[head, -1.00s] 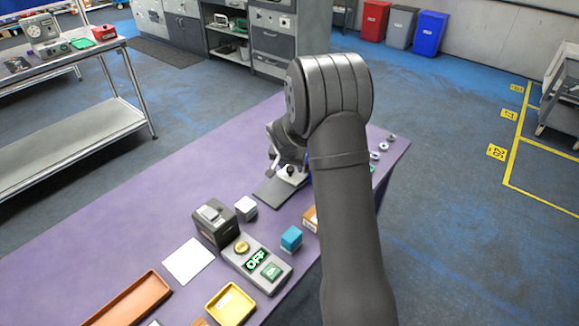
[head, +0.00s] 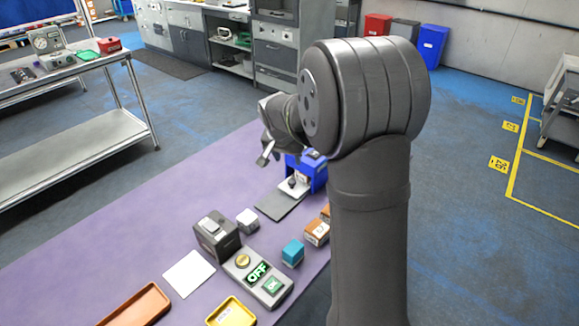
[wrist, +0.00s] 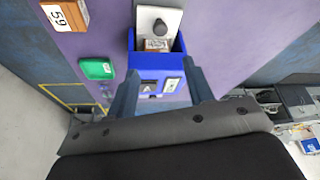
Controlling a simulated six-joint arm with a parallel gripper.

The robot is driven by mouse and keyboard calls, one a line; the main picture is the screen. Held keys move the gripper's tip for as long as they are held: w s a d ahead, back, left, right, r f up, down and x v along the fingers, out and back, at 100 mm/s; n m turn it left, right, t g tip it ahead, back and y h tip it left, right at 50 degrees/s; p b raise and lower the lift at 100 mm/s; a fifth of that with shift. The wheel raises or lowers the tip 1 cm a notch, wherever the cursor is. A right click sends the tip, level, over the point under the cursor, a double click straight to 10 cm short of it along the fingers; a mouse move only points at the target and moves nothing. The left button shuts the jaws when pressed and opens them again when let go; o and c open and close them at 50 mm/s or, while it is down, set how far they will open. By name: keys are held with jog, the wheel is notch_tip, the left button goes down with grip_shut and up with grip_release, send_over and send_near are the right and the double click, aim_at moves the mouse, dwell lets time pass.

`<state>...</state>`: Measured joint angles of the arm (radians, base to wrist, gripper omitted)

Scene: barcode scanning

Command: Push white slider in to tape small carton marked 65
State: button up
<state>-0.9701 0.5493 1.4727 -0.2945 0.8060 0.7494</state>
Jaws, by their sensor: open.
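The white slider (head: 294,187), a pale plate with a dark knob, sits at the front of the blue taping device (head: 314,172). In the wrist view the slider (wrist: 171,19) meets the blue device (wrist: 177,102) at its open end. A small brown carton with a pale label (wrist: 156,45) shows just behind the knob; its number is unreadable. My gripper (head: 264,158) is open and empty, raised above and left of the device. In the wrist view its two fingers (wrist: 160,82) straddle the device's outline; contact cannot be told. Another brown carton (wrist: 64,15) has rotated digits, 59 or 65.
A dark mat (head: 280,205) lies before the slider. Brown cartons (head: 316,232), a teal box (head: 292,252) and a white box (head: 248,220) stand nearer. A grey scanner (head: 217,236) and a panel reading OFF (head: 257,273) are close by. The purple table's left side (head: 165,205) is clear.

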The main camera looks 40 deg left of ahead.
aim_at(292, 181)
jog(key=shift+v, duration=1.6)
jog(key=x, duration=1.7)
jog(key=shift+f, duration=0.35)
jog(key=shift+s+r, duration=0.1)
jog(key=shift+s, duration=0.2)
